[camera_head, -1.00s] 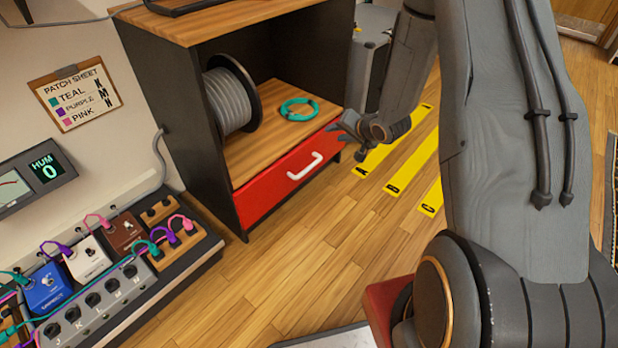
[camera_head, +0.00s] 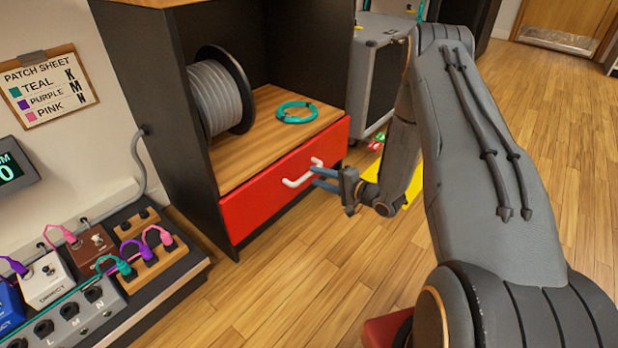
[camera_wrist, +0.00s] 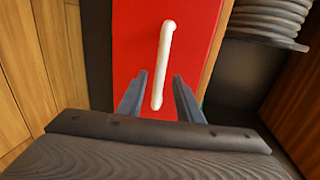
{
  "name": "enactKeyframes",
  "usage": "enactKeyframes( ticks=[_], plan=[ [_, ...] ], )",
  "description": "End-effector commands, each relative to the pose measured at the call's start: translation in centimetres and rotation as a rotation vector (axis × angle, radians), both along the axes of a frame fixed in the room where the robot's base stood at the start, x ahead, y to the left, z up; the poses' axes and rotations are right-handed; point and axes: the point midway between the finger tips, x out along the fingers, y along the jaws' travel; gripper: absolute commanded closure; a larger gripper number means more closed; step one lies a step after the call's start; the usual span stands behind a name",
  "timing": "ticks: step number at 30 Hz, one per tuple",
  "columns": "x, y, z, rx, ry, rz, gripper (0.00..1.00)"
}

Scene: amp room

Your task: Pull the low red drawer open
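The low red drawer (camera_head: 258,197) sits at the bottom of a black cabinet with a wooden shelf above it, and its front looks flush with the cabinet. Its white bar handle (camera_head: 302,174) is on the front. My gripper (camera_head: 318,180) is at the handle's right end in the head view. In the wrist view, my gripper (camera_wrist: 160,95) is open, with one finger on each side of the lower end of the white handle (camera_wrist: 164,60). I see a gap between each finger and the handle. The red drawer front (camera_wrist: 138,45) fills the middle of that view.
A grey cable reel (camera_head: 215,97) and a teal cable coil (camera_head: 297,112) lie on the shelf above the drawer. A pedal board (camera_head: 90,270) stands on the left. A grey case (camera_head: 375,70) stands behind the cabinet. The wooden floor before the drawer is clear.

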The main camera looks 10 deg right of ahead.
Motion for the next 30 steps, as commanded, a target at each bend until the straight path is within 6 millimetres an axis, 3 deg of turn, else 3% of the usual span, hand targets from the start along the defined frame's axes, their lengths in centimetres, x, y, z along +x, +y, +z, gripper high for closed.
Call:
enactKeyframes(
  ticks=[9,20,26,30],
  plan=[
    [3.2,2.3,-0.9,-0.002,0.000,0.000,0.68],
    [3.6,2.6,-0.9,-0.002,0.000,-0.001,0.68],
    [3.6,2.6,-0.9,-0.002,0.000,-0.001,1.00],
    [3.6,2.6,-0.9,-0.002,0.000,-0.001,1.00]
  ],
)
